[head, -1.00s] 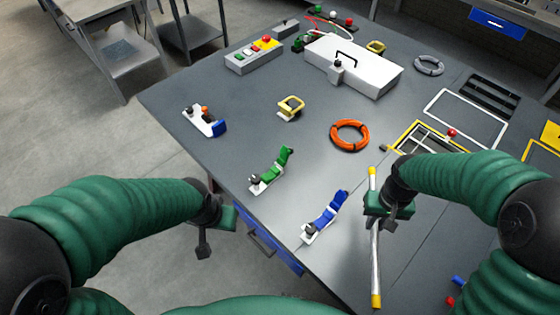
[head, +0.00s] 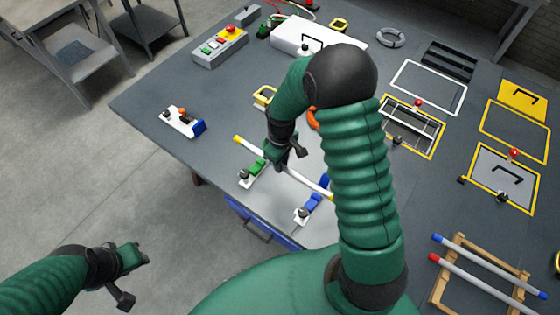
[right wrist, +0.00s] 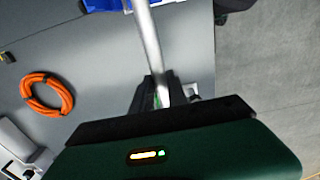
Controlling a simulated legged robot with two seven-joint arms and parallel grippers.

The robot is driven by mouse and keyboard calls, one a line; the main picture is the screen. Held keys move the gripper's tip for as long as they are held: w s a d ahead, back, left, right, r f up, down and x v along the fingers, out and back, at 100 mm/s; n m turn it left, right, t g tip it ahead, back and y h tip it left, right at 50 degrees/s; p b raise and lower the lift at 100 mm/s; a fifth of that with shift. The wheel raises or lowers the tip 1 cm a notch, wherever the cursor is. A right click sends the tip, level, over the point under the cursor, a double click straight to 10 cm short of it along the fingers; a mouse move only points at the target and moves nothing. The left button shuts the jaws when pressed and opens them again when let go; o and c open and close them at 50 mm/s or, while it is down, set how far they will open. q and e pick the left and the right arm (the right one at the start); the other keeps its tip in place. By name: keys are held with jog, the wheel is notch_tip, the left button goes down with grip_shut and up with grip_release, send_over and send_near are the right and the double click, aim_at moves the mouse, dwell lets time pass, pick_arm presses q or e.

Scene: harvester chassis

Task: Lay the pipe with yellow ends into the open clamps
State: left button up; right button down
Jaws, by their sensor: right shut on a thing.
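The white pipe with yellow ends (head: 308,181) slants across the middle of the table in the head view. My right gripper (head: 284,160) is shut on it near its middle. The pipe also runs between the fingers in the right wrist view (right wrist: 148,40). It passes across the green clamp (head: 253,171) and the blue clamp (head: 311,208), both with raised levers. I cannot tell its height above them. Its right end is partly hidden by my right arm. My left gripper (head: 128,277) is empty, off the table's left edge; its jaw opening is unclear.
An orange ring (right wrist: 47,93) lies beside the clamps, mostly hidden in the head view. A wooden rack (head: 440,286) holds red-ended and blue-ended pipes at lower right. A button box (head: 220,47) and a white case (head: 300,36) stand at the back.

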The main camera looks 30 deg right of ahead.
jog(key=shift+d+r, duration=0.1)
notch_tip(320, 180, down, 2)
jog(key=shift+w+d+f+b, duration=0.1)
jog(key=shift+d+b, duration=0.05)
jog(key=shift+b, duration=0.45)
jog(key=shift+f+b, duration=2.9)
jog(key=shift+f, duration=1.5)
jog(key=c, duration=1.2)
grip_release()
jog(key=shift+c, duration=0.2)
notch_tip(320, 180, up, 17)
jog(key=shift+f+b, duration=0.1)
jog(key=shift+b, duration=0.4)
